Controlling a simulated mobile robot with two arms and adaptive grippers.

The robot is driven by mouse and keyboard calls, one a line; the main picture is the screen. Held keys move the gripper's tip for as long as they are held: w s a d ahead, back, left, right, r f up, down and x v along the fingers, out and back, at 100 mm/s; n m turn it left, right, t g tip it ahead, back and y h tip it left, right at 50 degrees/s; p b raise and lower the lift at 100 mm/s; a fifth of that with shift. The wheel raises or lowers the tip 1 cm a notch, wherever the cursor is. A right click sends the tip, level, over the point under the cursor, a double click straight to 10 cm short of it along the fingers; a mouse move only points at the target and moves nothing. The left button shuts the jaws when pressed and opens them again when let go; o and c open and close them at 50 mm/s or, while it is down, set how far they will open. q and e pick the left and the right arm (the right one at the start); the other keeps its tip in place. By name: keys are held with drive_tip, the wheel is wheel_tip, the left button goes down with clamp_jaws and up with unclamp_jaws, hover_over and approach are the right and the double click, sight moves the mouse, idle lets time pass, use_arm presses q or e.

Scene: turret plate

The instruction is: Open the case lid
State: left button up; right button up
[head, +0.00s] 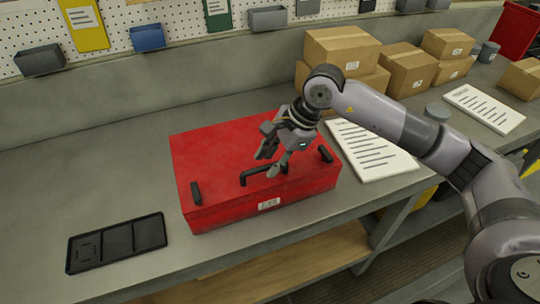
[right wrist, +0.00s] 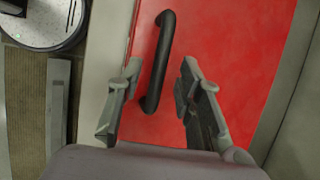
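The red case (head: 220,160) sits on the grey workbench with its lid closed. A black handle (head: 262,173) is on its top between two black latches, the left one (head: 196,192) and the right one (head: 325,154). My right gripper (head: 273,163) is above the case lid, close to the handle. In the right wrist view the gripper (right wrist: 158,105) is open, and the end of the black handle (right wrist: 158,62) shows between its fingers. The red lid (right wrist: 228,60) lies behind them. I cannot tell whether the fingers touch the handle. My left gripper is not in view.
A black tray (head: 117,241) lies left of the case. A printed sheet (head: 372,152) lies to its right. Cardboard boxes (head: 342,48) stand at the back right, behind my right arm.

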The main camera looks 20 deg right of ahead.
drive_tip(key=shift+a+f, duration=0.1)
drive_tip(key=shift+f, duration=0.2)
drive_tip(key=shift+c, duration=0.5)
clamp_jaws()
drive_tip(key=shift+r, duration=0.1)
